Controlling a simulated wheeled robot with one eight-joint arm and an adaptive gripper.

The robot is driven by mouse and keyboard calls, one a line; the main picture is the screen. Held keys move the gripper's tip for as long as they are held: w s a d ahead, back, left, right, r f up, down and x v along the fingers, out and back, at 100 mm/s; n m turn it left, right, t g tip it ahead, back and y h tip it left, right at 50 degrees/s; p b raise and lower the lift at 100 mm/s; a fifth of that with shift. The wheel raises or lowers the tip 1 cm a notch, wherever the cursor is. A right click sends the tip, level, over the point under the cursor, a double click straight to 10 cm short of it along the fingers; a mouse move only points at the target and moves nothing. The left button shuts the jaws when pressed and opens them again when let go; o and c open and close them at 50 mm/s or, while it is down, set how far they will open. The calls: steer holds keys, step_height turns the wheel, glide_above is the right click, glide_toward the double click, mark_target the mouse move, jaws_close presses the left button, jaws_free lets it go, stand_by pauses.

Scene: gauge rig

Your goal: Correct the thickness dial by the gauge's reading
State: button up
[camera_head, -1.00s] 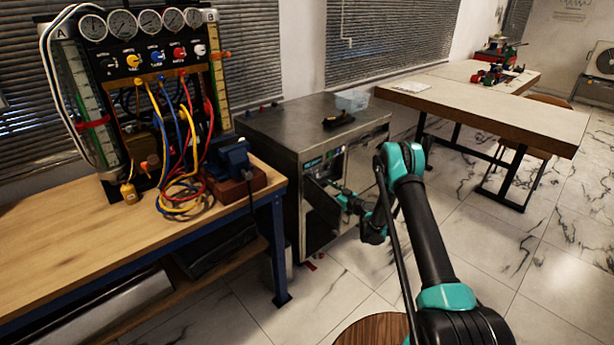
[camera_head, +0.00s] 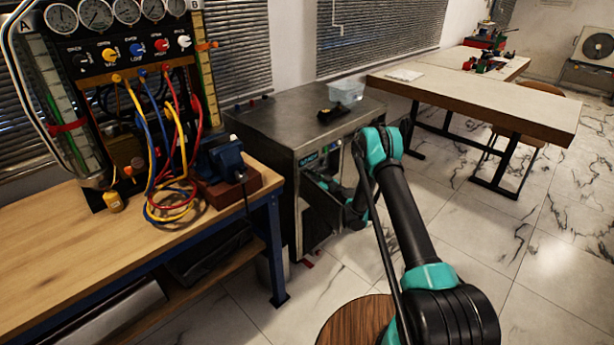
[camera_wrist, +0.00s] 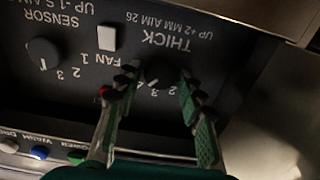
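The thickness dial (camera_wrist: 162,72), a round black knob labelled THICK, shows upside down in the wrist view, with "UP +2 MM AIM 26" printed by it. My gripper (camera_wrist: 158,78) has one finger on each side of the dial, with what looks like a narrow gap at each; contact is hard to judge. The numbers around the dial are partly hidden. In the head view my arm reaches the front of a grey metal machine (camera_head: 290,118), and the dial is hidden there. Several round gauges (camera_head: 95,14) top the rig at left; their readings are too small to tell.
A second knob (camera_wrist: 44,53), labelled SENSOR, and a pale FAN switch (camera_wrist: 108,38) are beside the dial. Coloured buttons (camera_wrist: 40,152) line the panel edge. A wooden workbench (camera_head: 70,240) stands left of the machine. A clear bin (camera_head: 346,91) sits on the machine.

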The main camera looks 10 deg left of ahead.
steer(key=c, duration=0.7)
steer(key=shift+m, duration=0.3)
steer(key=m, duration=0.3)
steer(key=shift+m, duration=0.3)
steer(key=shift+d+f+m, duration=0.1)
steer(key=shift+m, duration=1.7)
steer(key=o, duration=1.1)
steer(key=shift+o, duration=0.2)
steer(key=shift+w, duration=0.1)
